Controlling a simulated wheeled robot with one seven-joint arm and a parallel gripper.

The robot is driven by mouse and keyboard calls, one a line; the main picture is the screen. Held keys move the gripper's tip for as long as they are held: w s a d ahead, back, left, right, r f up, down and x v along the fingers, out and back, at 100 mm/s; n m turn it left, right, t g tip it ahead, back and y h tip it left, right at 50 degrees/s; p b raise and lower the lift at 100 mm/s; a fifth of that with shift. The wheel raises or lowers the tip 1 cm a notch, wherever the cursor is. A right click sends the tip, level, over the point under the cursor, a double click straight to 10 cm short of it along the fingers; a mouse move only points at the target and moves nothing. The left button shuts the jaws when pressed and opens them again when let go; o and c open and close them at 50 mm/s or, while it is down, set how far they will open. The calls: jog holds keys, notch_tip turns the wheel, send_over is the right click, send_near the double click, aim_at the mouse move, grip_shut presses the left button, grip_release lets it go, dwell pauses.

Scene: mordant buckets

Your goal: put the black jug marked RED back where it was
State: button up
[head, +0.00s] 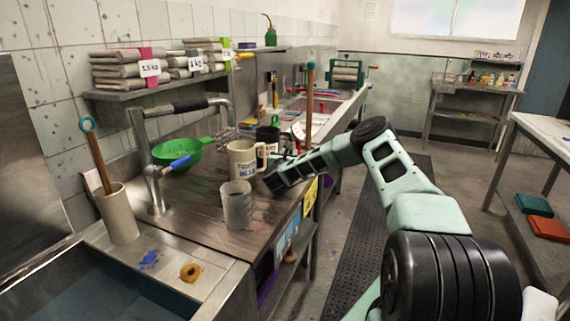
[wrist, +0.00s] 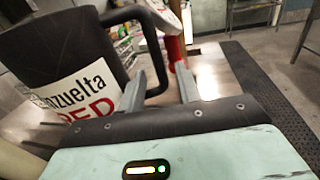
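The black jug (wrist: 60,50) is large at the left of the wrist view, with a white label whose visible letters end in "RED". Its black handle (wrist: 152,60) reaches toward my gripper's fingers (wrist: 168,78). The fingers are spread apart, with the handle by the left finger; I cannot tell whether they touch. In the head view the black jug (head: 268,134) stands upright on the wooden counter, partly hidden behind a cream jug. My gripper (head: 281,156) is low over the counter's right edge, its fingers mostly hidden there.
The cream jug (head: 242,160) with blue lettering and a grey cup (head: 236,206) stand close to my gripper. A green colander (head: 183,152) lies behind by the tap. A white jug (head: 298,131) and a wooden pole (head: 309,105) stand farther along. The floor mat (head: 375,240) is clear.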

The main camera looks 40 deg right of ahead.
jog(key=b+v, duration=0.2)
jog(key=v, duration=0.7)
dwell(0.4)
